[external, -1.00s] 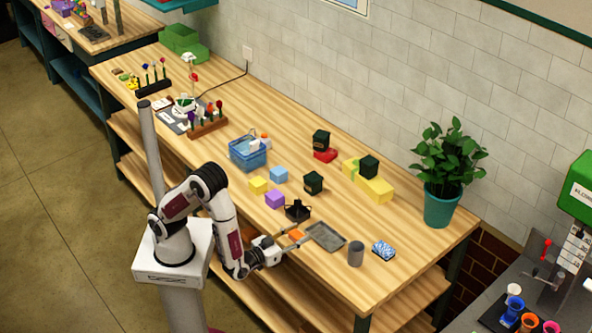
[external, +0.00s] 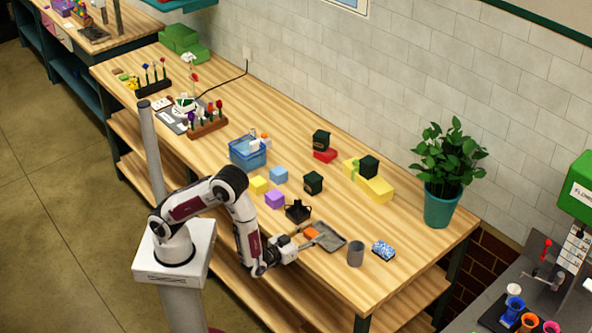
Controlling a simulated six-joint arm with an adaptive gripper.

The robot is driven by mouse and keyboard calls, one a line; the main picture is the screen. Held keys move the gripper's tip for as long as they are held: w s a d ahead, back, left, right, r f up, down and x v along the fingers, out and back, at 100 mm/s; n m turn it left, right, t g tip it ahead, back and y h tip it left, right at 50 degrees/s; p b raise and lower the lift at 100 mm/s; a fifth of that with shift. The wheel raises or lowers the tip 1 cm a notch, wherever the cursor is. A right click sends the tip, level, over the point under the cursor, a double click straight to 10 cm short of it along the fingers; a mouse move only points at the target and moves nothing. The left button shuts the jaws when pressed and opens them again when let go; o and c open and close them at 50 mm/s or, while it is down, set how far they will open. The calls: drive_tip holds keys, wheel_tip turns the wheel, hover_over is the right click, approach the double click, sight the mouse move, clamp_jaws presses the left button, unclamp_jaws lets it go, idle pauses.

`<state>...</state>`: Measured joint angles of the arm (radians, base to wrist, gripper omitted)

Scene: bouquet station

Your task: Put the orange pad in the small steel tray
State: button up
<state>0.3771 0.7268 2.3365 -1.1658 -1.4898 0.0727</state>
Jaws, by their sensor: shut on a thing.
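The orange pad (external: 312,234) is small and flat, and my gripper (external: 312,238) is shut on it. The small steel tray (external: 331,239) is a shallow grey rectangle near the front edge of the workbench. The pad is at the left end of the tray, overlapping it in this view. I cannot tell whether the pad touches the tray floor or is held above it. My gripper reaches in low from the left front and covers part of the tray's near left side.
A black caddy (external: 297,211) stands just behind the pad. A grey cup (external: 355,253) and a blue sponge (external: 383,250) are right of the tray. Purple (external: 274,200), yellow (external: 258,185) and blue (external: 279,175) blocks lie further back left. The bench front right is clear.

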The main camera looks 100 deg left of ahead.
drive_tip(key=shift+w+a+f, duration=0.75)
drive_tip(key=shift+w+a, duration=0.3)
drive_tip(key=shift+w+a+f, duration=0.95)
drive_tip(key=shift+w+a, duration=0.1)
drive_tip(key=shift+a, duration=0.05)
drive_tip(key=shift+w+a+f, duration=0.3)
drive_tip(key=shift+w+f, duration=0.05)
drive_tip(key=shift+f, duration=0.1)
drive_tip(key=shift+f, duration=0.15)
drive_tip(key=o, duration=1)
